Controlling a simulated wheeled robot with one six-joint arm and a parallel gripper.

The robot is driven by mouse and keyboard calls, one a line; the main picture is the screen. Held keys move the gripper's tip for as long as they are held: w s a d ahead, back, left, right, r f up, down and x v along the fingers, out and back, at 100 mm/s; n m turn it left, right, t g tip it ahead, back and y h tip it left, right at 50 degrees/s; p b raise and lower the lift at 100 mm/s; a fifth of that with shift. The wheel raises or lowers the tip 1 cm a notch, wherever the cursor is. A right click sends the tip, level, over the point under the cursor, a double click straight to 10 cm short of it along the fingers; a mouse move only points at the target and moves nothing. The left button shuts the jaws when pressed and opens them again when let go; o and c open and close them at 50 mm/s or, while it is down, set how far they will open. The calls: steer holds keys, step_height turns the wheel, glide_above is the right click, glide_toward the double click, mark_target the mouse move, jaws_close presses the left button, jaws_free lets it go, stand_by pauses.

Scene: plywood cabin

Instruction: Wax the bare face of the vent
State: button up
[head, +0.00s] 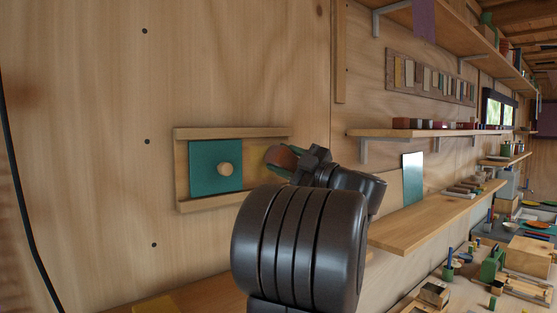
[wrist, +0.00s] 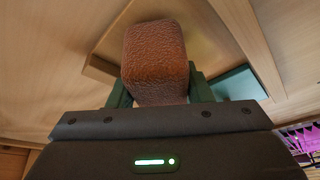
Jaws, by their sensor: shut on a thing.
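The vent is a wooden frame on the plywood wall, with an upper rail (head: 230,133) and a lower rail. A pale yellowish patch (head: 262,146) shows to the panel's right, partly hidden by my arm. My gripper (head: 284,158) is at the vent's right part, shut on a reddish-brown, rough-textured block (wrist: 157,62). In the wrist view the block is between the green fingers, in front of pale wood, with the teal panel (wrist: 236,86) to the right. Contact with the wood cannot be told.
A wooden shelf (head: 430,217) juts from the wall to the right, with a teal-and-white upright sheet (head: 412,178) behind it. A higher shelf (head: 420,133) holds small blocks. A cluttered bench lies at the lower right.

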steer(key=shift+w+d, duration=0.85)
steer(key=shift+d, duration=0.1)
steer(key=shift+s+a+b, duration=0.45)
steer(key=shift+s+a, duration=0.25)
steer(key=shift+a, duration=0.25)
steer(key=shift+s+a+b, duration=0.45)
steer(key=shift+s+a, duration=0.25)
steer(key=shift+a, duration=0.25)
steer(key=shift+s+a+b, duration=0.45)
steer(key=shift+s+a, duration=0.25)
steer(key=shift+a, duration=0.25)
steer(key=shift+s+a+f+b, duration=0.15)
steer(key=shift+s+a+b, duration=0.4)
steer(key=shift+a, duration=0.3)
steer(key=shift+s, duration=0.1)
steer(key=shift+s+d+f, duration=0.1)
steer(key=shift+s+d, duration=0.2)
steer(key=shift+s, duration=0.15)
steer(key=s, duration=0.1)
steer(key=s+d, duration=0.1)
steer(key=s, duration=0.1)
steer(key=s+d, duration=0.1)
steer(key=shift+s+r, duration=0.2)
steer(key=shift+r, duration=0.05)
